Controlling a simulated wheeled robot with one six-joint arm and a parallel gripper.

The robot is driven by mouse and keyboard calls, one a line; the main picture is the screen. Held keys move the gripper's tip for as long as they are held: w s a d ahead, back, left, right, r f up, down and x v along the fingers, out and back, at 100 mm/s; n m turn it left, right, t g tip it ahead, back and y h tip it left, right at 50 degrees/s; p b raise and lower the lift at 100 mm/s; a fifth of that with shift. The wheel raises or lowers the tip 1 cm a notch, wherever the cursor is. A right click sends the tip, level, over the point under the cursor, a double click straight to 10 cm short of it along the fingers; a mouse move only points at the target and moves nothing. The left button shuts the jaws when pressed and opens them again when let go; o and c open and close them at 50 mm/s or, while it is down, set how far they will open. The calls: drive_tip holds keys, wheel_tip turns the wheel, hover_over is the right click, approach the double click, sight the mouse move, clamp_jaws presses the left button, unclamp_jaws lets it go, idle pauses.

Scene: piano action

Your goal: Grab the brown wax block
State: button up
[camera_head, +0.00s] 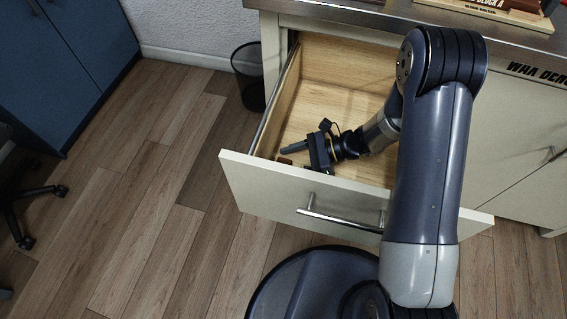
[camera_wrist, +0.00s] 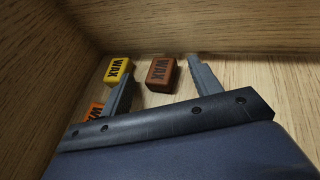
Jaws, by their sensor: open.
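The brown wax block (camera_wrist: 160,72) lies on the drawer floor in the wrist view, its WAX label facing up. My gripper (camera_wrist: 161,68) is open, with one finger on each side of the brown block. Nothing is held. In the head view my gripper (camera_head: 296,159) is low inside the open drawer (camera_head: 350,62), by its front left corner. A small brownish patch shows by the fingers there, too small to name surely.
A yellow wax block (camera_wrist: 117,68) lies just left of the left finger. An orange wax block (camera_wrist: 94,110) is partly hidden behind that finger. Wooden drawer walls (camera_wrist: 235,63) stand close around. The drawer front (camera_head: 250,184) has a metal handle (camera_head: 340,219). The drawer's back is empty.

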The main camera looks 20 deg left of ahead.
drive_tip(key=shift+c, duration=0.6)
drive_tip(key=c, duration=1.1)
drive_tip(key=shift+r, duration=0.1)
